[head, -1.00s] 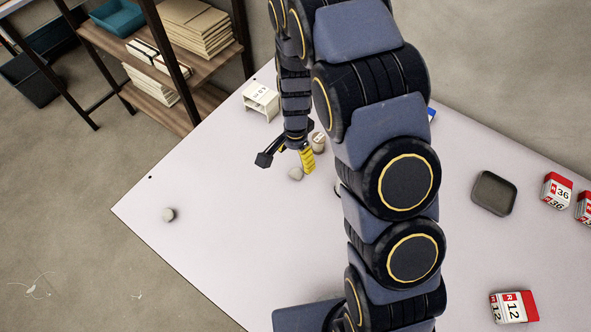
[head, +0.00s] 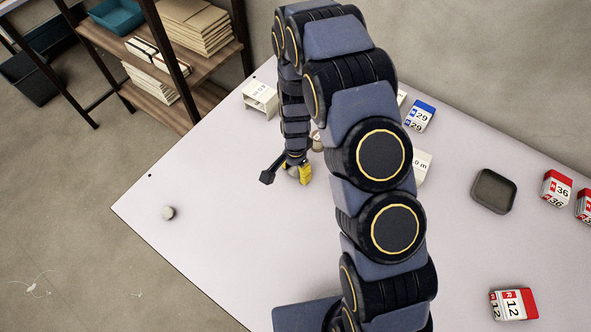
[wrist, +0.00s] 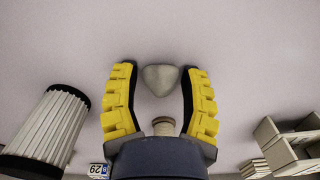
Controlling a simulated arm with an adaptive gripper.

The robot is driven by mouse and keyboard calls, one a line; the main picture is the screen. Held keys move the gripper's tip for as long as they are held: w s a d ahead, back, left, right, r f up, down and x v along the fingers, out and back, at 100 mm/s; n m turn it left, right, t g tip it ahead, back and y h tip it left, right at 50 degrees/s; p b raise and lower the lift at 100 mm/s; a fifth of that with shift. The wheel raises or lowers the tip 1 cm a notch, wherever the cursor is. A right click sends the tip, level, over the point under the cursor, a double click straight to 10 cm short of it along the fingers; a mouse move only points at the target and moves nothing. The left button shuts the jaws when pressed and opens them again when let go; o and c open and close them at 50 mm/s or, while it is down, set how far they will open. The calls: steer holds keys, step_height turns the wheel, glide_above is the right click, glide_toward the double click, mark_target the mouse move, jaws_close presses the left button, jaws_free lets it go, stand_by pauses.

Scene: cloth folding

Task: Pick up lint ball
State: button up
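The lint ball (wrist: 161,80) is a small pale grey lump. In the wrist view it lies between the tips of my gripper (wrist: 160,88), with a gap to the finger on each side. The two yellow ridged fingers are spread open and hold nothing. In the head view my gripper (head: 296,177) is low over the white table (head: 235,205). There the lint ball is mostly hidden by the fingers.
Another pale lump (head: 168,213) lies at the table's left, and a roundish item (head: 317,143) is just behind my gripper. A white open box (head: 260,99), a blue-and-white box (head: 419,117), a dark tray (head: 494,191) and red-and-white boxes (head: 514,305) stand around.

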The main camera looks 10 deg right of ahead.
mark_target(296, 170)
steer(key=c, duration=0.3)
steer(key=shift+r, duration=0.1)
steer(key=shift+c, duration=0.2)
step_height(296, 170, up, 10)
steer(key=shift+f, duration=0.1)
stand_by(0.3)
